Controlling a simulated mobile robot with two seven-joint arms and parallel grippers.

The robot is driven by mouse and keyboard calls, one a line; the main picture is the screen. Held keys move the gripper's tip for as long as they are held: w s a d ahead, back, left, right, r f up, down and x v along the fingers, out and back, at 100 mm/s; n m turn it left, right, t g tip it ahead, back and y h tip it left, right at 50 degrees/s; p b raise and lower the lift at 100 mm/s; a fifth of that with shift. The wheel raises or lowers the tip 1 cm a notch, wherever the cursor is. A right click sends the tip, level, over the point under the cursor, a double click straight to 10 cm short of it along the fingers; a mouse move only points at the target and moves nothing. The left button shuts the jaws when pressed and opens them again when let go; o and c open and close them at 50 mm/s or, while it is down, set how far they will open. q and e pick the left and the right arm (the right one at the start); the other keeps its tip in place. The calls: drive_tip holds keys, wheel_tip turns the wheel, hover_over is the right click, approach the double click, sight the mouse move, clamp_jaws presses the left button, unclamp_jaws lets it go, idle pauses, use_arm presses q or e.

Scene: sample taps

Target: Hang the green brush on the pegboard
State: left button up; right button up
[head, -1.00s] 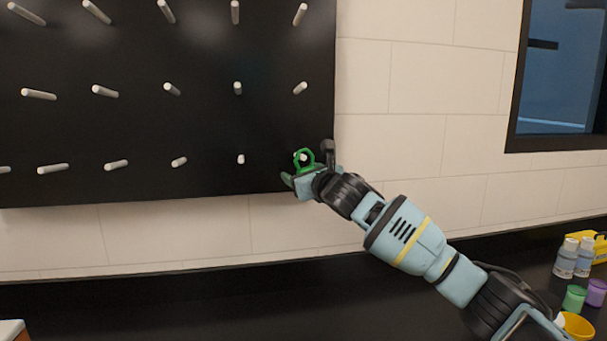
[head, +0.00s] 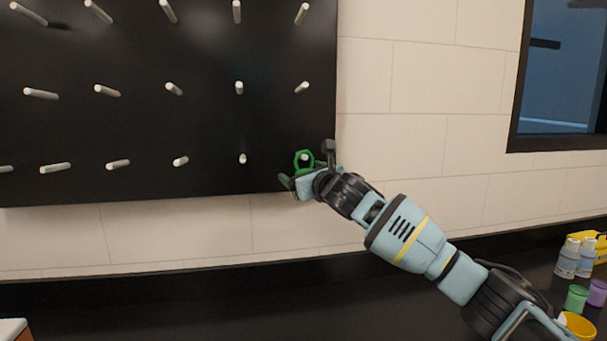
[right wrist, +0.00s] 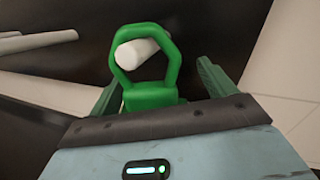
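The green brush (head: 296,163) is at the lower right corner of the black pegboard (head: 205,125). In the right wrist view its green ring (right wrist: 117,75) faces me, and the pale end of a peg (right wrist: 138,52) shows inside the ring and appears to pass through it. The rest of the brush below the ring is hidden behind my gripper. My right gripper (head: 307,166) is at the ring, with its fingers spread wide on either side. In the right wrist view there are gaps between the brush and both fingers (right wrist: 160,88). My left gripper is not in view.
Several other white pegs stick out from the board, the nearest (head: 242,159) just left of the brush. A dark counter (head: 200,310) runs below. White bottles (head: 567,258), a green cup (head: 575,298) and a yellow bowl (head: 578,326) stand at the right.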

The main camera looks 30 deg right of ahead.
drive_tip(key=shift+o, duration=0.4)
drive_tip(key=shift+s, duration=0.15)
drive_tip(key=s, duration=0.7)
drive_tip(key=shift+s, duration=0.3)
drive_tip(key=shift+f, duration=0.15)
